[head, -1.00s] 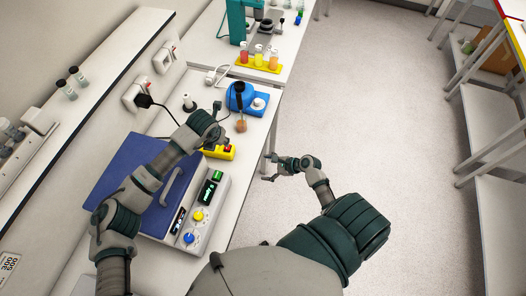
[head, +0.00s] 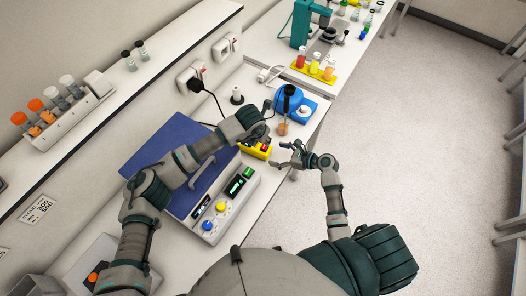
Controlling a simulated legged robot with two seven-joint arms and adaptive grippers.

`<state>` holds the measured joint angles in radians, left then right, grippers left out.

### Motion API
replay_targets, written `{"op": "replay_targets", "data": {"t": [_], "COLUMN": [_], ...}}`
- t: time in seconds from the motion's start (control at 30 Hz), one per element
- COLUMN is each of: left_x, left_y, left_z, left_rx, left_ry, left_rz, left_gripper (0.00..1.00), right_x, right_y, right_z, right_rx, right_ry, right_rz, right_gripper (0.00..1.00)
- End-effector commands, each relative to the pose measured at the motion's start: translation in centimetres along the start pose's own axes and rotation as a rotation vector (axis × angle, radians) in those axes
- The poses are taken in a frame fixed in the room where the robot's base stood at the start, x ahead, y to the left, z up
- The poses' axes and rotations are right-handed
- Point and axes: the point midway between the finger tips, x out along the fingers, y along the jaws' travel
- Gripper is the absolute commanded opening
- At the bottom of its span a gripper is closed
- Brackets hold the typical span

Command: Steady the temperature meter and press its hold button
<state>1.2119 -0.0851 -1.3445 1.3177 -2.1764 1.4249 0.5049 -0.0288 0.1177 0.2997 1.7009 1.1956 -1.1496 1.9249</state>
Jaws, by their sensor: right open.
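The temperature meter appears to be the small yellow device (head: 256,151) with a red part on top, lying on the bench near its front edge. My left gripper (head: 267,112) is just above and behind it, partly hiding it; whether it touches the meter is unclear, and its fingers are too small to read. My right gripper (head: 284,155) is open and empty, just right of the meter at the bench edge, with its fingers pointing left toward it. The hold button cannot be made out clearly.
A blue-lidded instrument (head: 178,150) with knobs and a green display sits under my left arm. Behind the meter are a blue device (head: 290,100) and a small tube of brownish liquid (head: 282,128). A yellow rack (head: 314,73) stands farther back.

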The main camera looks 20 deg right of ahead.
Motion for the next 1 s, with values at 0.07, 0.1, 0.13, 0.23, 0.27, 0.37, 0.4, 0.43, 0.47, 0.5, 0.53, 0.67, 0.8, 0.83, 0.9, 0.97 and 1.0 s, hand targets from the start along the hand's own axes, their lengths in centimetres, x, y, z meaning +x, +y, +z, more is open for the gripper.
{"op": "replay_targets", "data": {"t": [0.07, 0.1, 0.13, 0.23, 0.27, 0.37, 0.4, 0.43, 0.47, 0.5, 0.53, 0.67, 0.8, 0.83, 0.9, 0.97, 1.0], "left_x": [-0.1, -0.1, -0.2, -0.4, -0.5, -0.7, -0.8, -0.8, -0.8, -0.7, -0.7, -0.4, -0.1, -0.1, 0.0, -0.1, -0.1], "left_y": [0.1, 0.3, 0.5, 0.9, 1.0, 1.5, 1.5, 1.6, 1.5, 1.4, 1.4, 0.7, 0.2, 0.1, 0.0, 0.1, 0.2], "left_z": [-0.1, -0.2, -0.4, -0.7, -0.8, -1.2, -1.3, -1.3, -1.3, -1.2, -1.2, -0.6, -0.2, -0.1, 0.0, -0.1, -0.2], "left_rx": [-0.001, -0.001, -0.002, -0.004, -0.004, -0.006, -0.006, -0.006, -0.006, -0.006, -0.006, -0.003, -0.001, 0.0, 0.0, 0.0, -0.001], "left_ry": [-0.001, -0.003, -0.004, -0.008, -0.009, -0.013, -0.014, -0.014, -0.014, -0.013, -0.013, -0.007, -0.002, -0.001, 0.0, -0.001, -0.002], "left_rz": [-0.001, -0.002, -0.003, -0.005, -0.007, -0.009, -0.01, -0.01, -0.01, -0.01, -0.009, -0.005, -0.001, 0.0, 0.0, 0.0, -0.001], "left_gripper": [0.42, 0.42, 0.42, 0.42, 0.42, 0.42, 0.42, 0.42, 0.42, 0.42, 0.42, 0.42, 0.42, 0.42, 0.42, 0.42, 0.42], "right_x": [1.9, 2.8, 3.4, 5.2, 5.8, 7.0, 7.2, 7.4, 7.5, 7.6, 7.5, 7.1, 6.8, 6.7, 6.6, 6.7, 6.8], "right_y": [0.2, 0.3, 0.5, 0.8, 0.9, 1.3, 1.3, 1.4, 1.4, 1.3, 1.3, 0.7, 0.3, 0.2, 0.1, 0.1, 0.2], "right_z": [0.2, 0.3, 0.3, 0.6, 0.6, 0.9, 0.9, 0.9, 0.8, 0.8, 0.8, 0.4, 0.1, 0.1, 0.0, 0.1, 0.1], "right_rx": [0.001, -0.002, -0.003, -0.008, -0.009, -0.013, -0.015, -0.015, -0.015, -0.014, -0.014, -0.008, -0.004, -0.003, -0.002, -0.003, -0.003], "right_ry": [-0.001, 0.001, 0.002, 0.005, 0.007, 0.01, 0.011, 0.012, 0.012, 0.011, 0.011, 0.006, 0.002, 0.001, 0.001, 0.001, 0.002], "right_rz": [0.003, 0.001, 0.001, -0.001, -0.001, -0.003, -0.004, -0.004, -0.004, -0.003, -0.003, -0.002, 0.001, 0.001, 0.001, 0.001, 0.0], "right_gripper": [0.88, 0.88, 0.88, 0.88, 0.88, 0.88, 0.88, 0.88, 0.88, 0.88, 0.88, 0.88, 0.75, 0.68, 0.5, 0.35, 0.25]}}
